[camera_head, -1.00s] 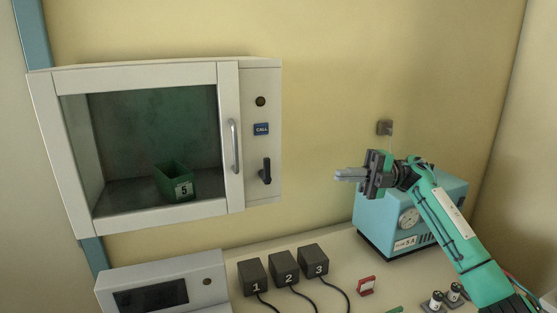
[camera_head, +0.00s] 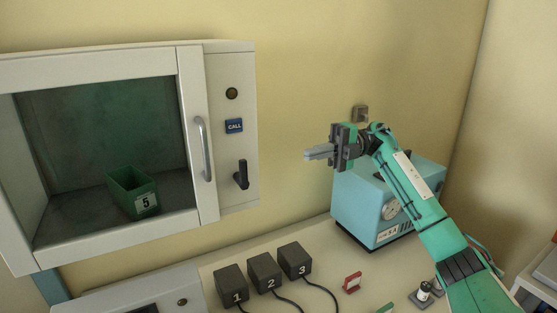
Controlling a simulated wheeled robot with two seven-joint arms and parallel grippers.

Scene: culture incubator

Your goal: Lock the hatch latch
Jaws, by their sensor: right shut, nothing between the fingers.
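The wall hatch (camera_head: 190,60) is a pale cabinet with a glass front. A grey bar handle (camera_head: 203,148) is on the right side of its door frame. A green bin marked 5 (camera_head: 133,192) is inside the hatch. My right gripper (camera_head: 308,154) is shut and empty, pointing left. It is in front of the wall, to the right of the latch and clear of it. My left gripper is not in view.
A blue box device (camera_head: 360,213) stands on the bench behind my right arm. Dark blocks numbered 1 (camera_head: 231,287), 2 (camera_head: 265,272) and 3 (camera_head: 295,260) with cables sit on the bench. A small red item (camera_head: 352,282) lies nearby. The space between gripper and latch looks clear.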

